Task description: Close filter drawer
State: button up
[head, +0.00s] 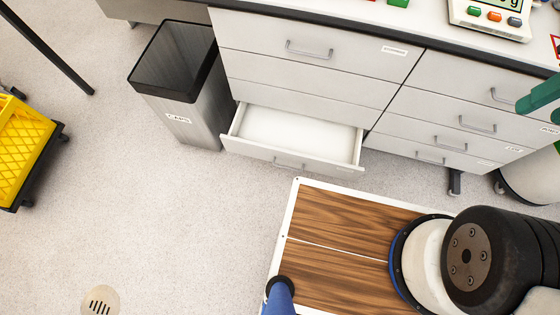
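One drawer (290,157) stands open at the bottom of the left cabinet column. It is white, pulled well out over the floor, and its visible inside is empty. A grey bar handle (289,163) is on its front. I cannot read a label that names it as the filter drawer. The other drawers in view look shut. My gripper is not clearly in view; a green piece at the right edge, in front of the right-hand drawers, is cut off and I cannot tell what it is.
A grey bin (178,100) with a black rim stands just left of the open drawer. A yellow crate (22,150) on wheels is at the far left. The floor (170,220) in front and left of the drawer is clear. My wood-topped base is close in front of its right side.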

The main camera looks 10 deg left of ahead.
aim_at(324, 147)
jog(key=u, duration=0.95)
jog(key=i, duration=0.15)
jog(key=u, duration=0.1)
jog(key=k, duration=0.45)
jog(key=z, duration=1.05)
jog(key=i, duration=0.6)
jog(key=u, duration=1.2)
